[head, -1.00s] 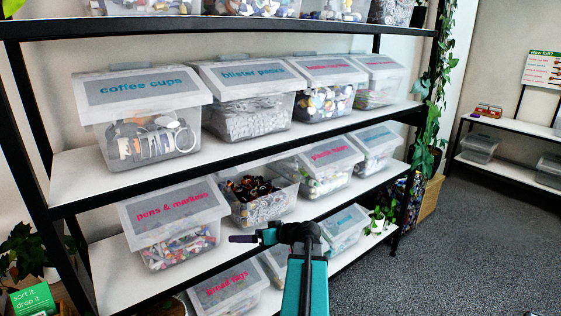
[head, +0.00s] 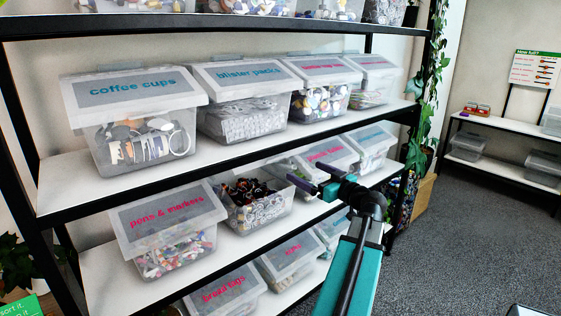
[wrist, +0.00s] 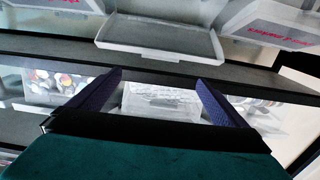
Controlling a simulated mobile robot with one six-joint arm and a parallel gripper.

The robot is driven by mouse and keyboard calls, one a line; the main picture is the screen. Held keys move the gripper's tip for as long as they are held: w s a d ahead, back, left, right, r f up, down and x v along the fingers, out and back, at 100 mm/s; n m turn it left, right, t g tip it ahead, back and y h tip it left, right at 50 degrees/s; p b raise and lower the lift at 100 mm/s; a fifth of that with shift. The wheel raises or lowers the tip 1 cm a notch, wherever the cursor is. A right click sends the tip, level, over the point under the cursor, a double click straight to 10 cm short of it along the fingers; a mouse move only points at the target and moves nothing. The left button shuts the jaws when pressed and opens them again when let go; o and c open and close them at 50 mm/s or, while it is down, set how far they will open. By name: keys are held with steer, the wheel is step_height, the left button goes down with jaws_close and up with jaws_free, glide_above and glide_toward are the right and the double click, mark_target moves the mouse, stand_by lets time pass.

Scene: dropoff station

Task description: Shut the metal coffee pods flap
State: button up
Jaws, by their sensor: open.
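A clear bin with dark and metallic pods (head: 255,200) stands uncovered on the middle shelf, between the pens & markers bin and another lidded bin. It seems to be the coffee pods bin; no label of its own can be read. Its flap is not clearly seen in the head view. In the wrist view a pale, rimmed translucent panel (wrist: 160,35) lies beyond my fingers; I cannot tell whether it is this flap. My gripper (head: 305,178) has purple fingers, is open and empty, and appears to the right of the pods bin. It also shows in the wrist view (wrist: 159,78).
The pens & markers bin (head: 170,228) is lidded, at left. The blister packs bin (head: 240,112) and coffee cups bin (head: 140,130) stand on the shelf above. The bread tags bin (head: 228,292) is below. Grey floor (head: 440,250) is clear at right.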

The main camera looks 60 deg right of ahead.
mark_target(278, 158)
steer(key=shift+w, duration=0.1)
steer(key=p+x, duration=0.4)
steer(key=x, duration=0.8)
steer(key=shift+p+x, duration=0.4)
steer(key=shift+x, duration=0.4)
steer(key=shift+c, duration=0.2)
steer(key=shift+f, duration=0.1)
steer(key=c, duration=1.5)
